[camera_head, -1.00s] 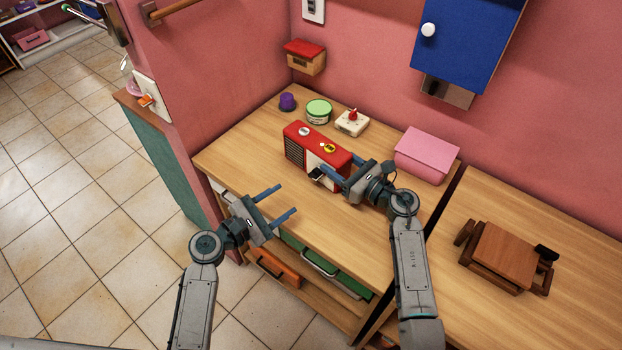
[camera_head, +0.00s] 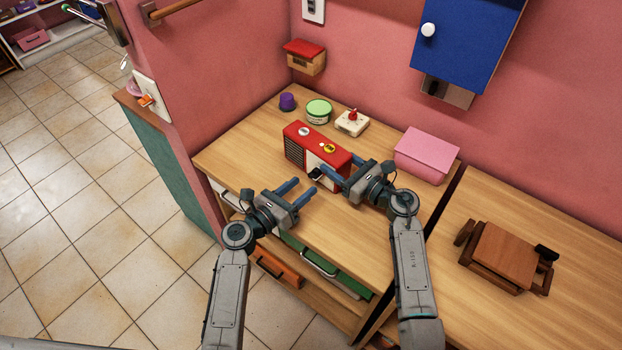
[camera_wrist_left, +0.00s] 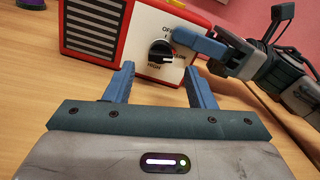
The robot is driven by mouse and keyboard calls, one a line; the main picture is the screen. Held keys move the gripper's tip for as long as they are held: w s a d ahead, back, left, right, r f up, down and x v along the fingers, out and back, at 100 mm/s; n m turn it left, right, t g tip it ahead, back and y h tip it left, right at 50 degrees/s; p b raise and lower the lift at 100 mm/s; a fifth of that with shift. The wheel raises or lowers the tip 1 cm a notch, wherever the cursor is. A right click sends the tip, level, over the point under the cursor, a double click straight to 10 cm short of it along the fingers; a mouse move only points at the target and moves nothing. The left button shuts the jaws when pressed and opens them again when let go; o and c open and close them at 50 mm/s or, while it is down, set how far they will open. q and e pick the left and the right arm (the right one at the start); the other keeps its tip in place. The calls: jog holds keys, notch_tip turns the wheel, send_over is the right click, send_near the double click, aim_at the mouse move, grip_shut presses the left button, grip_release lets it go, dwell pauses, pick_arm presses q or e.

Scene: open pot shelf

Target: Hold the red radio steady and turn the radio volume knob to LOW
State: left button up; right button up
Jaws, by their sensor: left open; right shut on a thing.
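The red radio (camera_head: 316,147) stands upright on the wooden table, with a speaker grille at the left of its front. Its black volume knob (camera_wrist_left: 161,51) shows in the left wrist view on a white panel, with OFF above and HIGH below; the other lettering is partly hidden. My right gripper (camera_head: 335,174) is shut on the radio's right end. My left gripper (camera_head: 301,187) is open and empty in front of the radio. In the left wrist view its two blue fingers (camera_wrist_left: 160,85) point toward the knob, apart from it, with the knob roughly between them.
Behind the radio stand a purple item (camera_head: 287,101), a green-lidded tub (camera_head: 319,110) and a white box with a red knob (camera_head: 352,122). A pink box (camera_head: 426,155) is at the right. The tabletop left of the radio is clear.

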aim_at(316, 175)
pick_arm(q)
jog(key=shift+x, duration=2.3)
jog(key=shift+c, duration=0.2)
